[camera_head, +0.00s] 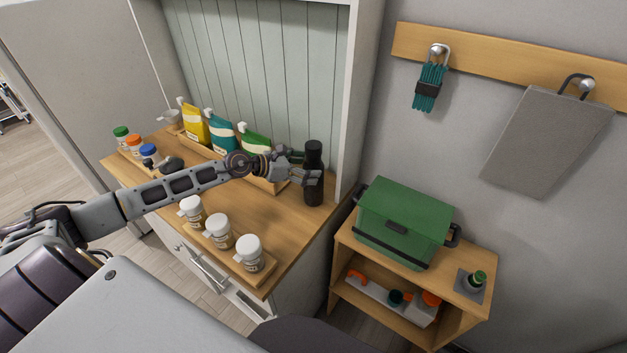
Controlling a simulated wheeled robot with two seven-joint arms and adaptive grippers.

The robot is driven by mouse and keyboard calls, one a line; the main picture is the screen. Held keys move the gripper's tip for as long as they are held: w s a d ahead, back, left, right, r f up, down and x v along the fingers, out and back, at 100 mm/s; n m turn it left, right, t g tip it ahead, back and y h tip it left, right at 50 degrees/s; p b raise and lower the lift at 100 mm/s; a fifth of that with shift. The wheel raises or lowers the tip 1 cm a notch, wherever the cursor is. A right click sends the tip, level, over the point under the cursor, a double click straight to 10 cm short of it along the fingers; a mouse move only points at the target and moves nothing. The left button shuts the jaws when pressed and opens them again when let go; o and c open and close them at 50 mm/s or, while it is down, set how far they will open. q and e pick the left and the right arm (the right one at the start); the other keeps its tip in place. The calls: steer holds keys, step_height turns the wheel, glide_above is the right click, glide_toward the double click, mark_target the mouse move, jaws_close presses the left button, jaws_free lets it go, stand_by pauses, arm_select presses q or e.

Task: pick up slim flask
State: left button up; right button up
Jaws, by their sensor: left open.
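The slim flask is most likely the tall black bottle (314,185), which stands upright at the right end of the wooden countertop, beside the white side panel. My left gripper (308,168) is open at the flask's left side, with its fingers level with the upper and middle part of the bottle. The fingers overlap the bottle in this view, and I cannot tell whether they touch it. My right gripper is not in view.
A tray of white-lidded jars (221,232) lies along the counter's front edge. Bags (222,135) stand in a wooden tray behind my left forearm. Small capped jars (134,145) are at the far left. A green box (405,217) sits on the low shelf at right.

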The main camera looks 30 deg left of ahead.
arm_select(q)
steer(key=shift+p+x, duration=0.4)
steer(key=shift+x, duration=0.85)
steer(key=shift+c, duration=0.2)
steer(key=shift+r, duration=0.1)
steer(key=c, duration=1.7)
